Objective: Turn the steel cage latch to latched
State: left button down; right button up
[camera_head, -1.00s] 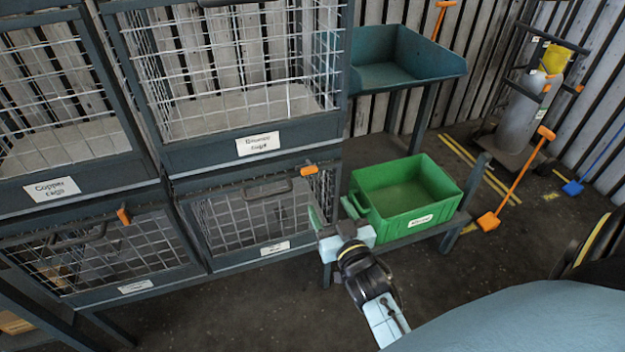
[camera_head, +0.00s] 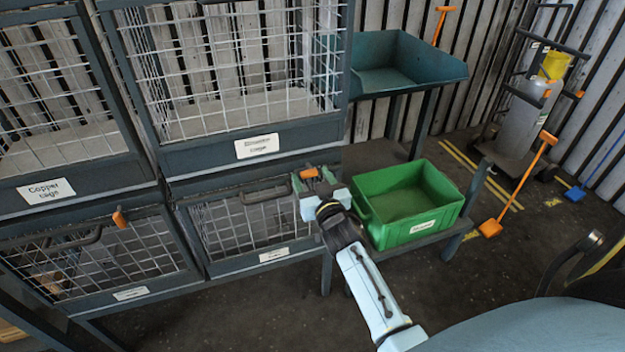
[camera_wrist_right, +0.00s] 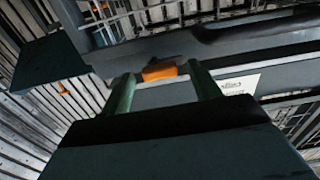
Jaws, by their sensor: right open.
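An orange-tipped latch (camera_head: 308,172) sits on the top right frame of the lower right mesh cage (camera_head: 250,222). That cage's label is too small to read, so I cannot confirm it says steel. My right gripper (camera_head: 312,178) is open at this latch. In the right wrist view the orange latch (camera_wrist_right: 159,71) lies between the two green fingers of my right gripper (camera_wrist_right: 161,82), which stand on either side of it. Whether either finger touches it I cannot tell. My left gripper is not in view.
A second orange latch (camera_head: 120,218) is on the lower left cage (camera_head: 130,293). A green bin (camera_head: 440,222) stands on a low bench just right of my right gripper. A dark teal tray (camera_head: 440,72) is behind it. The floor in front is clear.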

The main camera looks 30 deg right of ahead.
jog(key=c, duration=1)
